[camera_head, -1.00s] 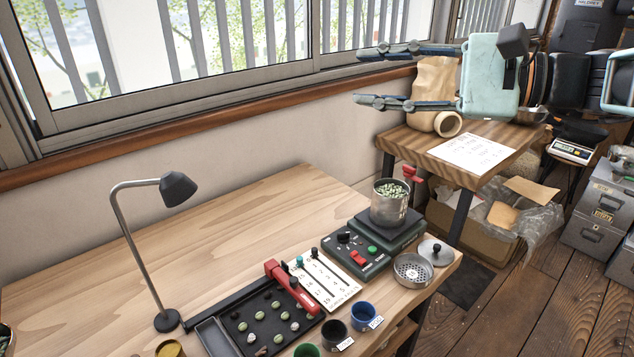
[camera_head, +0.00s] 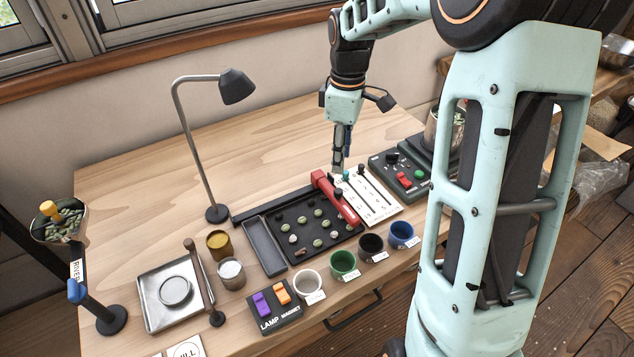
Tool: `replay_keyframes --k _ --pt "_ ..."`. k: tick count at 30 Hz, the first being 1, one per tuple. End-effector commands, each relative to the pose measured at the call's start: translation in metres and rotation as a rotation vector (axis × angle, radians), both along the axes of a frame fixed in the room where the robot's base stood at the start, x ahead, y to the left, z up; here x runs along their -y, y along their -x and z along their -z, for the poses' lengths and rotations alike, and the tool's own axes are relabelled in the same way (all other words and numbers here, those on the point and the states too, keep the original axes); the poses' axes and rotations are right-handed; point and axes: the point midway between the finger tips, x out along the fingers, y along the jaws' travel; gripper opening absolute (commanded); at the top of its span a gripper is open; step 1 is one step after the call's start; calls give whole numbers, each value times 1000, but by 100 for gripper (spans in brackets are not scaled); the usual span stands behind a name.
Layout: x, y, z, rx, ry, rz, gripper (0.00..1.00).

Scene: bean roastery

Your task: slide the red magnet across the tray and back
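A black lamp (camera_head: 236,86) stands left of the tray. White, green, black and blue cups line the tray's front. A lamp and magnet switch box (camera_head: 277,306) is at the front. My arm hides part of the right side. The table behind the tray is clear.

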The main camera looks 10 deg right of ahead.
Motion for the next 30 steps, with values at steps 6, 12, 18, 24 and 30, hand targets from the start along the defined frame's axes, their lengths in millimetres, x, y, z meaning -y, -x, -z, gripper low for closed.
replay_keyframes --k 6,12,18,24,30 --pt "2 -2 18 4 11 -35 34" --pt "1 -2 57 2 10 -34 34" --pt "2 -2 90 3 11 -32 34" --pt "2 -2 107 5 11 -31 34" --pt "2 -2 110 6 11 -30 34"
